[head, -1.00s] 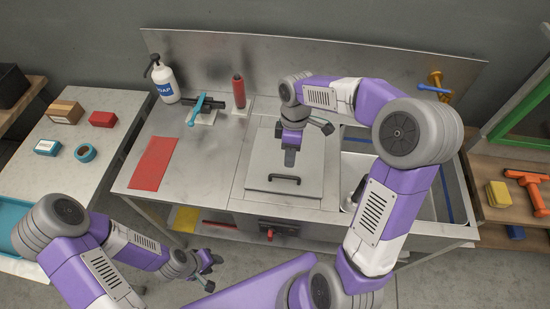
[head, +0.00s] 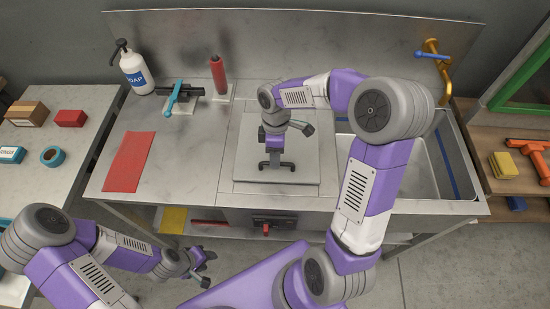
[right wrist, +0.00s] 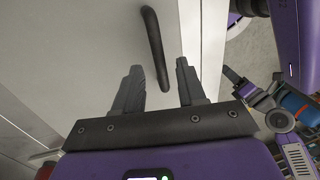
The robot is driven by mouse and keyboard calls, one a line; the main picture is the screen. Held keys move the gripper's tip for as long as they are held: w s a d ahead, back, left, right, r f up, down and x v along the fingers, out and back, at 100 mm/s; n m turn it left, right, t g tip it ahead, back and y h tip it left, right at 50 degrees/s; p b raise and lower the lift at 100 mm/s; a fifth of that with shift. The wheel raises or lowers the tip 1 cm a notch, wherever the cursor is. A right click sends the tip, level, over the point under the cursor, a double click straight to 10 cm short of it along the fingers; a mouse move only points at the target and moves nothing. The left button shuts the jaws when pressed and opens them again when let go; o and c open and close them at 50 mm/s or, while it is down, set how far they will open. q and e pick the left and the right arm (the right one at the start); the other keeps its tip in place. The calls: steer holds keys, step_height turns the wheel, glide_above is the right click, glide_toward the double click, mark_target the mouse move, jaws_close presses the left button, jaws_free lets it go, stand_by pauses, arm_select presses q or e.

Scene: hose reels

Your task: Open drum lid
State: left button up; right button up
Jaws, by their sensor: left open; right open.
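The square grey lid (head: 306,168) lies flat on the metal counter, closed. Its dark bar handle (right wrist: 153,45) shows in the right wrist view, its near end appearing between my fingers; I cannot tell whether it is at their depth. In the head view, my right gripper (head: 276,165) is over the lid near its front edge and covers most of the handle. It is open, its two dark fingers (right wrist: 160,75) apart. My left gripper (head: 207,269) is open and empty, low in front of the counter. The drum's inside is hidden.
A sink (head: 405,170) is right of the lid, with a brass tap (head: 437,65) behind. A red mat (head: 128,161), soap bottle (head: 136,72), blue-handled tool (head: 174,98) and red bottle (head: 218,76) are on the counter's left. A side table (head: 75,135) stands left.

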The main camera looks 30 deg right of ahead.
steer(key=shift+s+a+f, duration=0.1)
steer(key=shift+s+f, duration=0.05)
steer(key=shift+f, duration=0.4)
jaws_close()
